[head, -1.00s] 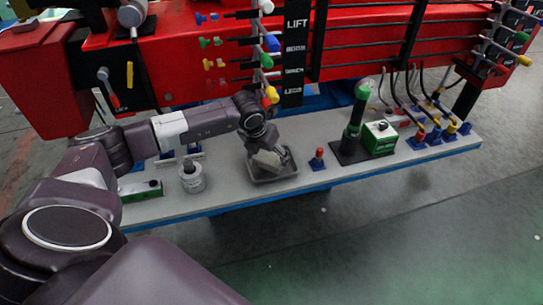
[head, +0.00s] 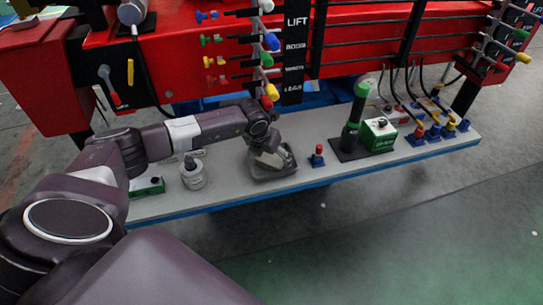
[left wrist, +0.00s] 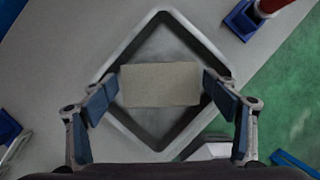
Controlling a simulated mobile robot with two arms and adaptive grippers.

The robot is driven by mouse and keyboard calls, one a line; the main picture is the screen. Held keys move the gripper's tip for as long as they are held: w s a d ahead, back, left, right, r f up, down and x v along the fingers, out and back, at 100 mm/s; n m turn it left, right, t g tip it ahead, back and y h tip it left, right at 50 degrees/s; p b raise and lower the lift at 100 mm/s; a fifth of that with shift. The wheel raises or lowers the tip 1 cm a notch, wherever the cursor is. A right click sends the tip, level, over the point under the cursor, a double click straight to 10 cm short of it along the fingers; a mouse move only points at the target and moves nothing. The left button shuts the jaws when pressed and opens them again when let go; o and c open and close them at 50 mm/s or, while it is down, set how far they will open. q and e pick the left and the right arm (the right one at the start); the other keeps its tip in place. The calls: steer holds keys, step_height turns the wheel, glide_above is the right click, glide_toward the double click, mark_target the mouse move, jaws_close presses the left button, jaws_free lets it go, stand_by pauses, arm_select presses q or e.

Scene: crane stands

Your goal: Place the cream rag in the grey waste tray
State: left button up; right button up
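The cream rag (left wrist: 160,84) is a flat rectangular piece between the two fingers of my left gripper (left wrist: 161,82), with the fingertips at its two short ends. In the left wrist view the rag appears over the middle of the grey waste tray (left wrist: 183,32). In the head view my left gripper (head: 268,158) points down at the tray (head: 275,176), which sits on the grey bench. The gripper hides much of the tray's inside, and the height of the rag over its floor is hard to tell. My right gripper is not in view.
The red crane beam (head: 370,55) with levers hangs behind.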

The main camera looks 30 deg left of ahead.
mark_target(268, 163)
arm_select(q)
steer(key=shift+o, duration=0.6)
steer(key=shift+r, duration=0.25)
steer(key=shift+s+r, duration=0.1)
steer(key=shift+r, duration=0.15)
steer(key=v, duration=0.4)
steer(key=shift+s+r+b, duration=0.15)
steer(key=shift+s+b, duration=0.05)
steer(key=shift+b, duration=0.2)
steer(key=s+b, duration=0.1)
steer(key=s, duration=0.2)
steer(key=s+b, duration=0.1)
steer(key=s, duration=0.2)
steer(key=s+b, duration=0.1)
steer(key=s, duration=0.3)
steer(key=shift+d, duration=0.35)
steer(key=shift+s+d, duration=0.15)
steer(key=shift+s, duration=0.7)
